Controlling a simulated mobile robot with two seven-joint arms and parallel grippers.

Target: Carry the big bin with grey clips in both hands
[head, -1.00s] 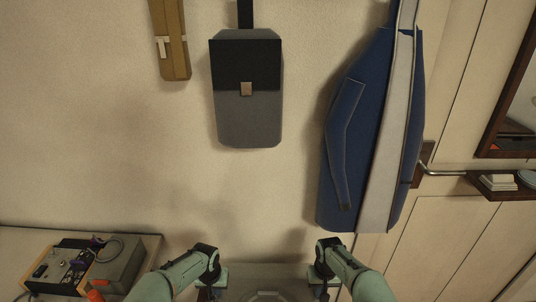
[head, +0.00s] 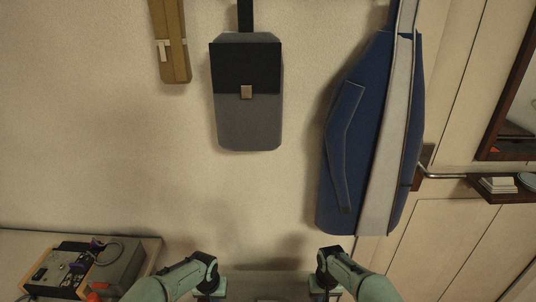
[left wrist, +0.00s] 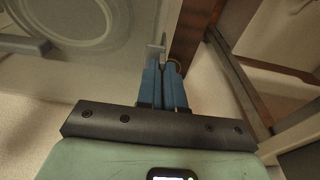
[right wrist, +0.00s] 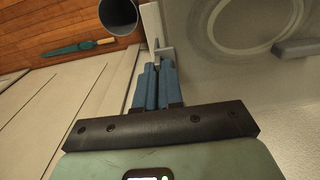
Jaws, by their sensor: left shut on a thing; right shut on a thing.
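The big bin (head: 268,284) shows only as a pale grey strip at the bottom edge of the head view, between my grippers. Its pale top with round ridges fills the upper left of the left wrist view (left wrist: 95,30) and the upper right of the right wrist view (right wrist: 245,60). A grey clip shows in the left wrist view (left wrist: 22,44) and another in the right wrist view (right wrist: 295,48). My left gripper (left wrist: 165,68) and my right gripper (right wrist: 154,68) have blue fingers closed at opposite sides of the bin. Most of the bin is out of view.
A device with knobs and a cable (head: 95,265) stands on a surface at lower left. A grey-black bag (head: 248,95) and a blue case (head: 350,140) hang on the wall ahead. A small shelf (head: 505,188) is at right. An open grey cylinder (right wrist: 118,14) shows near my right gripper.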

